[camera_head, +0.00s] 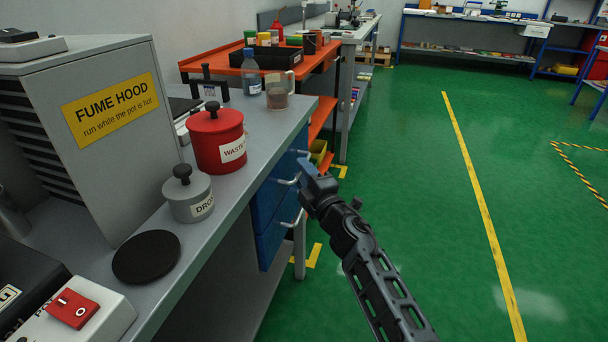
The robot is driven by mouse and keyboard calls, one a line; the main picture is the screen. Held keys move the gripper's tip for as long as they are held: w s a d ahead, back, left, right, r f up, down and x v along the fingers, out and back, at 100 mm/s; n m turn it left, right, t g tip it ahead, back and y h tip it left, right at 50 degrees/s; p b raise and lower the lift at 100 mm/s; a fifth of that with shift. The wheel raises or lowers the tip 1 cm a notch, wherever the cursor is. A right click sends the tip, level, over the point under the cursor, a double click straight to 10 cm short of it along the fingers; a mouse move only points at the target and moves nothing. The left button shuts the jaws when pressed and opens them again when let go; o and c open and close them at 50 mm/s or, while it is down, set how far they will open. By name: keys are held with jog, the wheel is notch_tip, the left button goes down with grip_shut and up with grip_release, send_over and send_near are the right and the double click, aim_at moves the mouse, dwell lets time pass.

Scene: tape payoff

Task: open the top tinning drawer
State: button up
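A blue drawer unit (271,212) hangs under the near grey bench, its front facing the aisle. Pale bar handles stick out from it. One handle (287,182) is high on the front, just left of my gripper, and another (293,221) is lower. A further pale bar shows just above my gripper; I cannot tell whether it is a handle. The drawers look closed. My gripper (306,172) is at the upper part of the drawer front, close to the upper handle. Its fingers are too small and partly hidden, so I cannot tell whether it touches a handle.
The grey bench (235,185) holds a red waste pot (213,150), a grey dross pot (184,205), a black disc (146,257) and a fume hood (115,165). An orange-topped cart (215,62) stands beyond. The green floor (420,190) at right is clear.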

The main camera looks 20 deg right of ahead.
grip_shut()
dwell(0.3)
jog(key=s+d+p, duration=0.5)
jog(key=s+d, duration=0.2)
jog(key=d, duration=0.3)
jog(key=s+d+p, duration=0.5)
jog(key=s+d, duration=0.3)
jog(key=d, duration=0.3)
jog(key=shift+s+d+p, duration=0.15)
jog(key=shift+s+p, duration=0.15)
jog(key=shift+p, duration=0.05)
jog(key=shift+f, duration=0.1)
grip_release()
